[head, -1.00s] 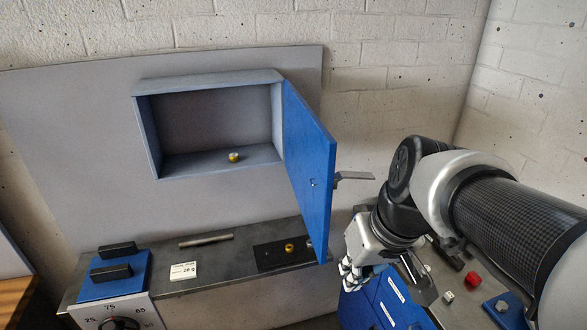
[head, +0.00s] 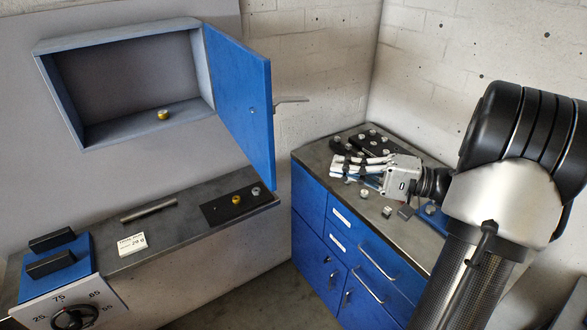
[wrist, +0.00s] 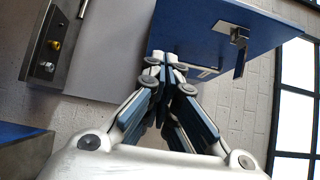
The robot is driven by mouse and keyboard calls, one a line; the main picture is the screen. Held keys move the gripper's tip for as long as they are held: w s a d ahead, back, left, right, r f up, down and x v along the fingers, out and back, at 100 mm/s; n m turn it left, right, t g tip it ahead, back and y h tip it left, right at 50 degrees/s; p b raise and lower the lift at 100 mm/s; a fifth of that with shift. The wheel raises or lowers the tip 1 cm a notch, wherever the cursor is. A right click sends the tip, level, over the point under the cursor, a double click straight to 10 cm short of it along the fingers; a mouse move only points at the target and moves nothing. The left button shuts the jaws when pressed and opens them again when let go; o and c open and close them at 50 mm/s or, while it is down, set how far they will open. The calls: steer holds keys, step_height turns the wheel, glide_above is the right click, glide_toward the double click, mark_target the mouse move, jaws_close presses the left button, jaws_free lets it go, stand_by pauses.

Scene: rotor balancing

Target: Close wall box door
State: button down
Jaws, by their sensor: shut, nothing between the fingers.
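The wall box (head: 130,75) is a grey open-fronted box on the grey wall panel. Its blue door (head: 240,95) stands wide open, hinged at the box's right edge. A metal handle (head: 291,100) sticks out from the door's outer face. In the wrist view the door (wrist: 205,35) is at the top, with the handle (wrist: 239,38) to the right of the fingers. My gripper (head: 335,172) is shut and empty, to the right of the door and apart from it in the head view. Its fingertips (wrist: 167,62) point toward the door in the wrist view.
A small brass weight (head: 162,114) sits inside the box. The shelf below holds a metal rod (head: 148,211), a label (head: 132,243) and a dark plate (head: 222,208) with small weights. A blue drawer cabinet (head: 330,235) stands right, with small parts on top.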

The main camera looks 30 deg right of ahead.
steer(key=s+a+b+x, duration=0.1)
steer(key=a+b+x, duration=0.1)
steer(key=x, duration=1)
steer(key=shift+s+a, duration=0.2)
